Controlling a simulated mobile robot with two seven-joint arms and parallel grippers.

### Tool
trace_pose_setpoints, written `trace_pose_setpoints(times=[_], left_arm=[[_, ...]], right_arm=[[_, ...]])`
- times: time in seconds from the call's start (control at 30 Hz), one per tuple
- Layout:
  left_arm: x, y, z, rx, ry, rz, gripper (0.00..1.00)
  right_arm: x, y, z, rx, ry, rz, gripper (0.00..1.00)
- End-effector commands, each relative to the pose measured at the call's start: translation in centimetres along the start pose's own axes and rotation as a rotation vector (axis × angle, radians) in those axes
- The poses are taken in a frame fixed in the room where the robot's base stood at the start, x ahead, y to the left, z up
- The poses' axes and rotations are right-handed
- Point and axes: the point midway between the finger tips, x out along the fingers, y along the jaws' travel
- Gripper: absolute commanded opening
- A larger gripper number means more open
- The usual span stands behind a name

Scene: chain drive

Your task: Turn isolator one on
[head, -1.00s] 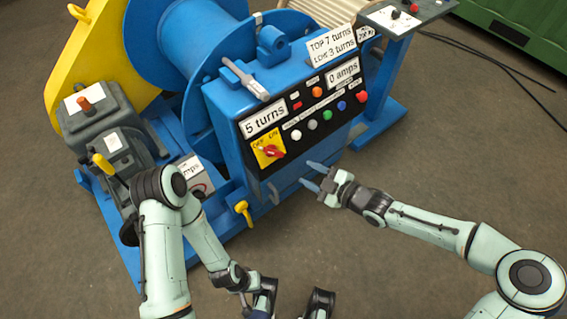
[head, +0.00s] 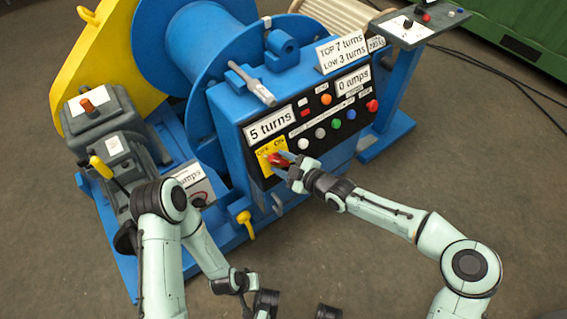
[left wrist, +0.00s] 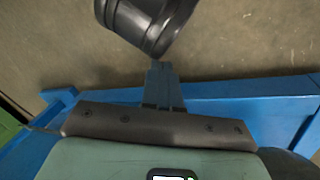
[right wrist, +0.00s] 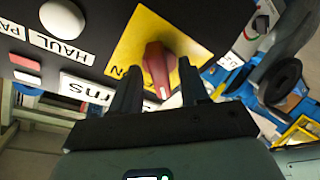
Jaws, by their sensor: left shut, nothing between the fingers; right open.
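The isolator is a red rotary knob on a yellow OFF/ON plate (head: 263,166), low at the left of the blue cabinet's black panel. My right gripper (head: 280,164) is open at the knob in the head view. In the right wrist view the red knob (right wrist: 156,68) shows between the two spread fingertips (right wrist: 158,88), with a white mark at its lower end. I cannot tell whether the fingers touch it. Part of the ON label shows left of the knob; the OFF label is hidden there. My left gripper (left wrist: 163,85) is shut and empty, low near a blue frame rail.
The black panel carries several coloured buttons (head: 337,124) and white displays (head: 269,125) close to the knob. A yellow lever (head: 245,222) sticks out below. A grey gearbox (head: 98,118) stands at the left, a pedestal control box (head: 420,24) at the right.

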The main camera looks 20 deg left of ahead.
Motion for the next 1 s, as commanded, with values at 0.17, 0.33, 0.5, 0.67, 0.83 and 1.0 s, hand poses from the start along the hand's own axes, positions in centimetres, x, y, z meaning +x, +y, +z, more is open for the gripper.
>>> trace_pose_setpoints(times=[0.17, 0.33, 0.5, 0.67, 0.83, 1.0], left_arm=[[0.0, 0.0, -0.1, 0.000, 0.002, 0.000, 0.00], [0.0, 0.0, 0.0, 0.000, 0.001, 0.000, 0.00], [0.0, 0.0, 0.0, 0.000, 0.001, 0.000, 0.00], [0.1, 0.0, -0.1, 0.000, 0.003, 0.000, 0.00], [0.6, -0.2, -0.6, -0.001, 0.019, -0.001, 0.00], [1.3, -0.5, -1.6, -0.004, 0.046, -0.003, 0.00]], right_arm=[[0.1, 0.0, 0.0, 0.000, -0.001, 0.000, 0.45], [0.1, 0.0, 0.0, 0.000, -0.001, 0.000, 0.15], [0.1, 0.0, 0.0, 0.001, -0.001, 0.000, 0.00], [0.0, 0.0, 0.0, 0.012, -0.001, 0.003, 0.00], [0.1, -0.1, 0.1, 0.066, -0.001, 0.015, 0.00], [0.1, -0.2, 0.1, 0.171, -0.002, 0.039, 0.00]])
